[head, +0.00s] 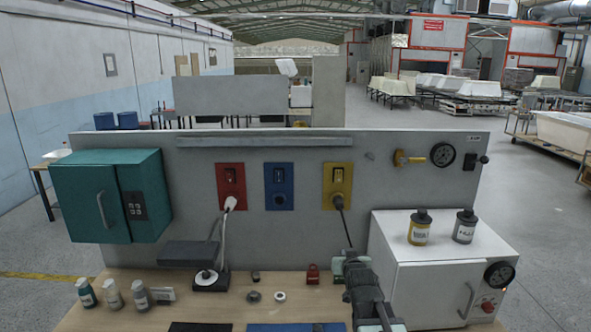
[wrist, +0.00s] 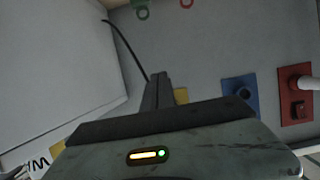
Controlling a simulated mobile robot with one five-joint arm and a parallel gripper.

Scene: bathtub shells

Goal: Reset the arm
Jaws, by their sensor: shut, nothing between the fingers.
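My arm rises from the bottom of the head view, right of centre. My gripper (head: 349,256) is in front of the grey panel (head: 300,232), below the yellow socket plate (head: 337,186). In the wrist view my gripper (wrist: 158,90) has its two dark fingers together, with nothing between them. The fingers partly cover the yellow plate (wrist: 181,95) in that view. The blue plate (wrist: 240,97) and the red plate (wrist: 294,95) show to the right of the fingers. The wrist view looks turned over relative to the head view.
A white oven-like box (head: 412,282) with two bottles on top stands right of my arm. A teal cabinet (head: 90,190) hangs at the left. Several small bottles, a red lock-like piece (head: 313,274) and rings lie on the wooden bench (head: 225,312). A black cable (head: 345,225) hangs near my gripper.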

